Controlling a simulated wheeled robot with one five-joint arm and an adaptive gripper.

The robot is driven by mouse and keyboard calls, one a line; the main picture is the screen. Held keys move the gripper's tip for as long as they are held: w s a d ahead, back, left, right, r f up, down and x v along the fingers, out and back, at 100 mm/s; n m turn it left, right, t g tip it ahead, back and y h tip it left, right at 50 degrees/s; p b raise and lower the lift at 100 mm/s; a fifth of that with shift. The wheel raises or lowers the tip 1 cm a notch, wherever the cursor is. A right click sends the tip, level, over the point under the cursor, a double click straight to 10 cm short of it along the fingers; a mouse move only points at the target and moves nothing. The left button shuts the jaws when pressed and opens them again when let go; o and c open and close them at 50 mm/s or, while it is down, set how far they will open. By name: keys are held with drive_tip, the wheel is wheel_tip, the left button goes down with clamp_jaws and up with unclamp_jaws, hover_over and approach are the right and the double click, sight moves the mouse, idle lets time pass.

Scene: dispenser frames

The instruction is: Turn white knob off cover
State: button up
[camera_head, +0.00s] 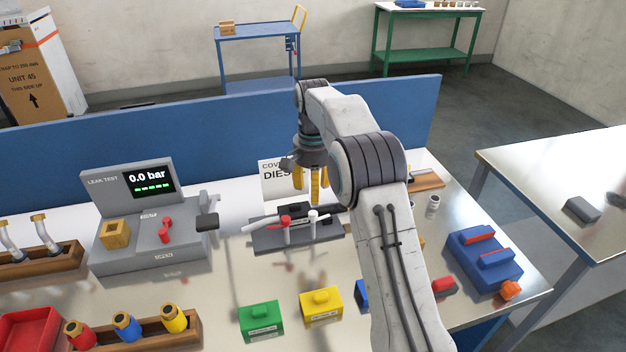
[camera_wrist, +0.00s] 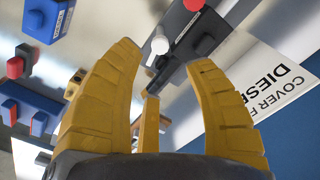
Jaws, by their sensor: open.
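The white knob (camera_head: 314,215) is on a thin white lever at the right part of a dark grey plate fixture (camera_head: 268,241). A red knob (camera_head: 285,220) on a similar lever stands to its left. In the wrist view the white knob (camera_wrist: 160,44) shows between and beyond my fingertips. My gripper (camera_head: 318,188) points down above the fixture, its yellow fingers apart and empty. In the wrist view my gripper (camera_wrist: 163,62) does not visibly touch the knob. A sign (camera_head: 277,181) reading "COVER" and "DIESEL" stands behind, partly hidden by my gripper.
A grey leak tester (camera_head: 150,225) reading 0.0 bar stands left of the fixture. Green (camera_head: 260,321) and yellow (camera_head: 321,306) blocks are in front. A blue case (camera_head: 483,258) is at the right. A blue partition (camera_head: 200,135) runs behind the bench.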

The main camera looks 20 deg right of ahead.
drive_tip(key=shift+r, duration=1.25)
drive_tip(key=shift+r, duration=0.1)
